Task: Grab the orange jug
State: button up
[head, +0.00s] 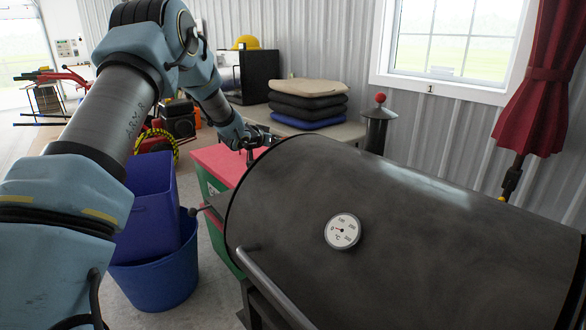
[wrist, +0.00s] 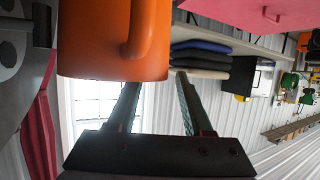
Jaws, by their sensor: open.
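The orange jug (wrist: 95,42) fills the upper left middle of the wrist view, large and close, with its curved handle (wrist: 150,30) toward the picture's right. My gripper (wrist: 158,82) is open. One finger ends at the jug's lower picture edge, where its tip seems hidden by the jug. The other finger lies just right of the jug. I cannot tell whether either touches it. In the head view my gripper (head: 262,138) is beyond the black barrel grill, above a red-lidded box. I cannot make out the jug in the head view.
The black barrel grill (head: 420,215) with a dial fills the right foreground. The red-lidded box (head: 215,160) sits beside it. Blue bins (head: 155,285) stand to the left. A table with stacked cushions (head: 305,105) is behind, by a dark chimney post (head: 378,130).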

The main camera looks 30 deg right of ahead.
grip_shut()
jog(key=shift+s+f, duration=0.1)
jog(key=shift+f, duration=0.1)
dwell(1.1)
